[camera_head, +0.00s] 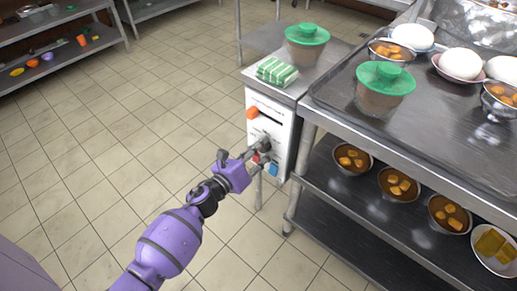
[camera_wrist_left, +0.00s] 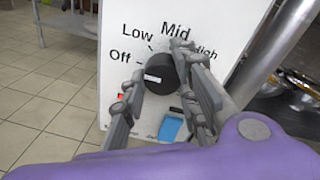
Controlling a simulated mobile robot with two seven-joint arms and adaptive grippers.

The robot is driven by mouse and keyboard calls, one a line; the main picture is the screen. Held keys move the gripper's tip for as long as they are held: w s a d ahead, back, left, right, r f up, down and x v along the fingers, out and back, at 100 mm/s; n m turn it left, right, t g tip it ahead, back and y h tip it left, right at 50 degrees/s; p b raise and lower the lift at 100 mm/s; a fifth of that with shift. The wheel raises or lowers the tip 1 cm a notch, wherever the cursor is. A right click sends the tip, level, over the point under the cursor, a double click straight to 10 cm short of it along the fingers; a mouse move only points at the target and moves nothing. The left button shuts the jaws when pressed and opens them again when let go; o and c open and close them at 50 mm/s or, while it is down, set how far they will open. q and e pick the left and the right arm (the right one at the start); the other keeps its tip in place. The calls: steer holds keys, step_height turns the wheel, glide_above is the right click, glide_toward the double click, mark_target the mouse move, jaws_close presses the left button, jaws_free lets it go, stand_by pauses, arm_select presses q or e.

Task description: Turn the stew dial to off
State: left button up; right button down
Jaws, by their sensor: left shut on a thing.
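The stew dial (camera_wrist_left: 160,76) is a black round knob on a white panel (camera_wrist_left: 112,22) marked Off, Low, Mid and High. Its white pointer mark faces left, roughly toward the Off label (camera_wrist_left: 120,57). My left gripper (camera_wrist_left: 163,66) has one finger on each side of the dial and is shut on it. In the head view my left gripper (camera_head: 259,150) reaches the front of the white control box (camera_head: 284,122), and its fingers partly cover the dial. My right gripper is not in view.
A red part (camera_wrist_left: 124,97) and a blue switch (camera_wrist_left: 170,129) sit below the dial. An orange knob (camera_head: 252,113) is higher on the box. A metal counter (camera_head: 330,100) adjoins at right; open floor lies left.

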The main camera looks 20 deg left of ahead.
arm_select(q)
steer(key=o, duration=1)
steer(key=shift+a+f, duration=0.15)
steer(key=shift+a, duration=0.3)
steer(key=shift+w, duration=0.1)
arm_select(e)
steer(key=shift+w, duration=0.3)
arm_select(q)
steer(key=shift+d, duration=0.15)
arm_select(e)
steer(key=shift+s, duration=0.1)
arm_select(q)
steer(key=v, duration=1.2)
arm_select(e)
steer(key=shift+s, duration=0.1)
arm_select(q)
steer(key=shift+n, duration=0.3)
